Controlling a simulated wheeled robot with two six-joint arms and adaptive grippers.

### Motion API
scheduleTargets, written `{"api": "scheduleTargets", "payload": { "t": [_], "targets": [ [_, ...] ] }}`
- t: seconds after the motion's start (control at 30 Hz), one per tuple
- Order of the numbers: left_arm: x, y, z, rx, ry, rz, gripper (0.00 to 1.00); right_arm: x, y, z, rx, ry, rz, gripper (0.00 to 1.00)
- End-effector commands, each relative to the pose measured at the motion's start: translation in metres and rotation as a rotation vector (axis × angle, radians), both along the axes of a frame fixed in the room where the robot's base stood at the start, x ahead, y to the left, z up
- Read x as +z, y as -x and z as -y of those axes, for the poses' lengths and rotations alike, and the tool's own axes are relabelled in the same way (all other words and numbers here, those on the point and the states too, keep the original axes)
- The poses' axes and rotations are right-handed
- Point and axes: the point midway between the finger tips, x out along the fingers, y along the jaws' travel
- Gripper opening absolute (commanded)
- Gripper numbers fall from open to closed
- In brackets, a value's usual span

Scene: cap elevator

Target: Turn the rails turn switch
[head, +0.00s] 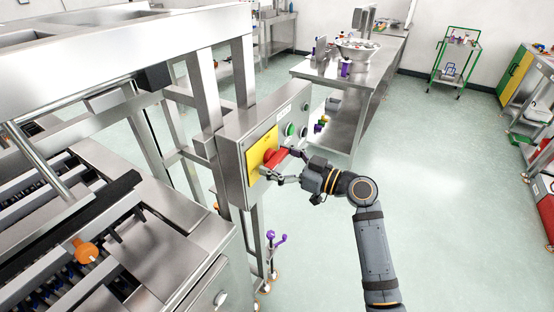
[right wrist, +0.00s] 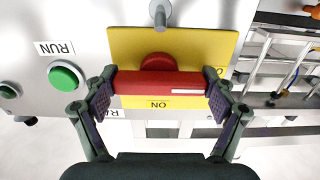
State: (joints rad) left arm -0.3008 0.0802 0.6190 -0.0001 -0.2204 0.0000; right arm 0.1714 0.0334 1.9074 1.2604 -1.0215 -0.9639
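The rotary switch has a red handle (head: 276,157) on a yellow plate (head: 259,152) on the grey control box. In the right wrist view the red handle (right wrist: 160,83) lies level across the picture, with an upside-down "ON" label on the yellow plate (right wrist: 190,45) below it. My right gripper (head: 287,165) is at the box front. In the right wrist view its fingers (right wrist: 161,97) are spread wide, one at each end of the handle. Both fingertips are very close to the handle ends; I cannot tell whether they touch. My left gripper is out of view.
A green RUN button (right wrist: 65,76) sits beside the yellow plate. The control box (head: 231,165) is fixed to a steel frame. A steel table (head: 335,75) with a bowl (head: 357,48) stands behind.

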Motion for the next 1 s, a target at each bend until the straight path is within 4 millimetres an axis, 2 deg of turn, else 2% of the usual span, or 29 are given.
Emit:
{"api": "scheduleTargets", "payload": {
  "t": [0.1,0.37,1.0],
  "targets": [
    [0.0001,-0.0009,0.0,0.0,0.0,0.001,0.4,0.0001,-0.0001,0.0002,-0.001,0.0,0.0,0.53],
    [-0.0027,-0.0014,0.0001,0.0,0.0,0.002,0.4,-0.0006,-0.0002,0.0003,-0.001,-0.026,-0.036,0.53],
    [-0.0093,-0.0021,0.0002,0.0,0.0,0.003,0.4,0.0009,-0.0002,0.0004,-0.001,-0.282,-0.386,0.53]
  ]
}}
